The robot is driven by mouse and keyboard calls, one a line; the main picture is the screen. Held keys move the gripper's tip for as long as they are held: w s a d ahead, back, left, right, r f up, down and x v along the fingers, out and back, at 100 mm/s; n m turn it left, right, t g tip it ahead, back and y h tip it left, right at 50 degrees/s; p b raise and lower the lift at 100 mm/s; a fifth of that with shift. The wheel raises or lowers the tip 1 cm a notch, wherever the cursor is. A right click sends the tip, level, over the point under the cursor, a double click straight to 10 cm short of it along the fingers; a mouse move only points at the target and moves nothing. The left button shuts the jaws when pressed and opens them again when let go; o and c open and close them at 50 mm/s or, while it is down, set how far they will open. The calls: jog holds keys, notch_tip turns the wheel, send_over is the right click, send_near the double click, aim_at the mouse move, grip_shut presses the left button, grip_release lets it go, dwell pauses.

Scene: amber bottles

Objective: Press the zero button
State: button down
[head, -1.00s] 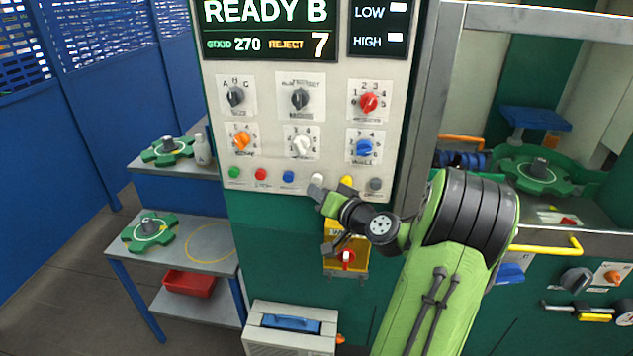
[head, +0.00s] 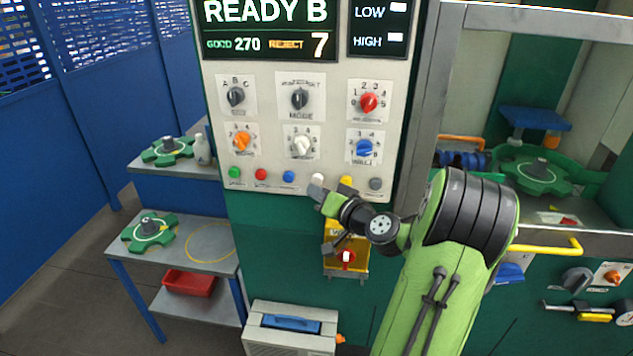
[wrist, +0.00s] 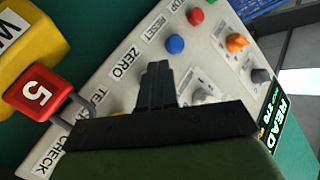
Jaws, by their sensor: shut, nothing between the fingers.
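The white button (head: 317,179) sits in the bottom row of the control panel, between a blue and a yellow button. In the wrist view the ZERO label (wrist: 126,62) shows beside my fingertips, and its button is hidden behind them. My gripper (head: 316,192) is shut and empty, with its tips just below and in front of the white button in the head view. It also shows in the wrist view (wrist: 156,70), pointing at the panel. I cannot tell whether the tips touch the button.
The blue RESET button (wrist: 175,44) and the yellow button (head: 346,182) are close on either side. A grey button (head: 376,184) is farther right. Below hangs a yellow box (head: 335,266) with a red padlock (wrist: 36,92). Rotary knobs (head: 302,146) stick out above.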

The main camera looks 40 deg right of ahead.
jog(key=shift+w+d, duration=0.1)
jog(key=shift+d, duration=0.05)
jog(key=shift+w+d, duration=0.2)
jog(key=shift+w+d, duration=0.2)
jog(key=shift+d, duration=0.2)
dwell(0.8)
jog(key=shift+a, duration=0.1)
jog(key=shift+s+a+b, duration=0.5)
jog(key=shift+a+b, duration=0.1)
jog(key=shift+b, duration=0.15)
jog(key=s+a+b, duration=0.1)
jog(key=a, duration=0.1)
jog(key=s+a+b, duration=0.2)
dwell(0.4)
